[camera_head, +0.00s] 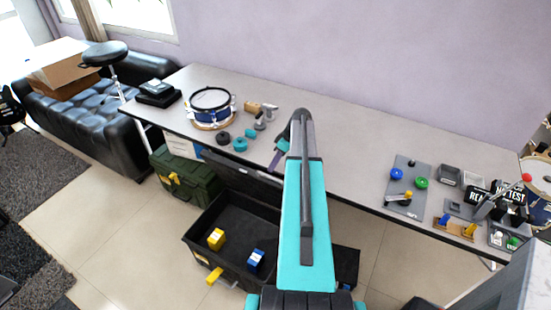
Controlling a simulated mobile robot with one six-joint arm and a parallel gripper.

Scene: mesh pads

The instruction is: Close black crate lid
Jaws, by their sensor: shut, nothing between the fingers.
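The black crate (207,234) stands open on the tiled floor in front of the table, with a yellow block (216,239) and a blue block (256,261) inside. Its dark lid (237,176) seems to stand raised along the crate's back side, near the table's front edge. A yellow latch (214,276) shows on the crate's front. My gripper (273,165) is shut and empty near the lid's right part. I cannot tell whether it touches the lid. My teal arm hides the crate's right side.
A green case (184,181) stands on the floor left of the crate. The long table (340,155) carries a drum (211,108), tools and small pads at the right. A black sofa (92,110) stands at the left. A dark panel (346,266) shows right of my arm.

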